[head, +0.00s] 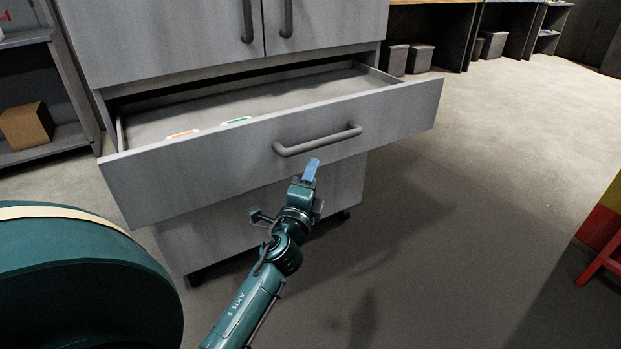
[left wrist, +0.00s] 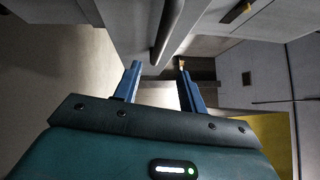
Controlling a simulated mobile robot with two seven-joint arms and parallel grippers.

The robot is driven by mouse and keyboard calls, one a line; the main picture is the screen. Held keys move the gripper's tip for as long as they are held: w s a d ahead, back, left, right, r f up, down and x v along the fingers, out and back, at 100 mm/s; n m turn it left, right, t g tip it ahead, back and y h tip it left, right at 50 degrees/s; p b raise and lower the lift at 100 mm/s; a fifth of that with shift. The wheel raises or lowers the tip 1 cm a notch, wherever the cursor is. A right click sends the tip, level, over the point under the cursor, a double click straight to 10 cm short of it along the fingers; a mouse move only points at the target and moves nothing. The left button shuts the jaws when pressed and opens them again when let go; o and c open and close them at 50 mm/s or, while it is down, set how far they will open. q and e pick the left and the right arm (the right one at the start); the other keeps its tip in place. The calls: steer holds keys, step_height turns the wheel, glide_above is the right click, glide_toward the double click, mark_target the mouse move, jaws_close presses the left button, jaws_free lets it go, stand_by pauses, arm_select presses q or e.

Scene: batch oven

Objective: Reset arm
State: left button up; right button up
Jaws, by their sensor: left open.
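My left gripper (head: 311,168) is in front of the open drawer (head: 210,186) of a grey cabinet, just below the drawer's dark bar handle (head: 318,141). In the left wrist view the two blue fingers of the left gripper (left wrist: 158,82) are spread apart with nothing between them. The handle (left wrist: 168,30) shows there just beyond the fingertips, and the gripper appears clear of it. My right gripper is in neither view.
Two small flat items, one orange-marked (head: 183,134) and one green-marked (head: 236,121), lie in the drawer. A shelf with a cardboard box (head: 27,125) stands at left. A red stool-like object (head: 603,256) is at the right edge. The floor (head: 470,230) between is clear.

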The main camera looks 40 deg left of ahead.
arm_select(q)
steer(key=s+d+f+n+g+h, duration=0.2)
steer(key=s+d+f+n+h, duration=0.5)
steer(key=s+d, duration=0.5)
steer(key=s+d+n+g+h, duration=0.35)
steer(key=s+d+n, duration=0.25)
steer(key=s+d, duration=0.4)
steer(key=r+p, duration=0.1)
steer(key=p, duration=0.5)
steer(key=r+g+p, duration=0.1)
steer(key=r+p, duration=0.1)
steer(key=p, duration=0.5)
steer(key=a+r+g+p, duration=0.1)
steer(key=r+p, duration=0.1)
steer(key=p, duration=0.4)
steer(key=shift+s+r, duration=0.1)
steer(key=shift+r, duration=0.05)
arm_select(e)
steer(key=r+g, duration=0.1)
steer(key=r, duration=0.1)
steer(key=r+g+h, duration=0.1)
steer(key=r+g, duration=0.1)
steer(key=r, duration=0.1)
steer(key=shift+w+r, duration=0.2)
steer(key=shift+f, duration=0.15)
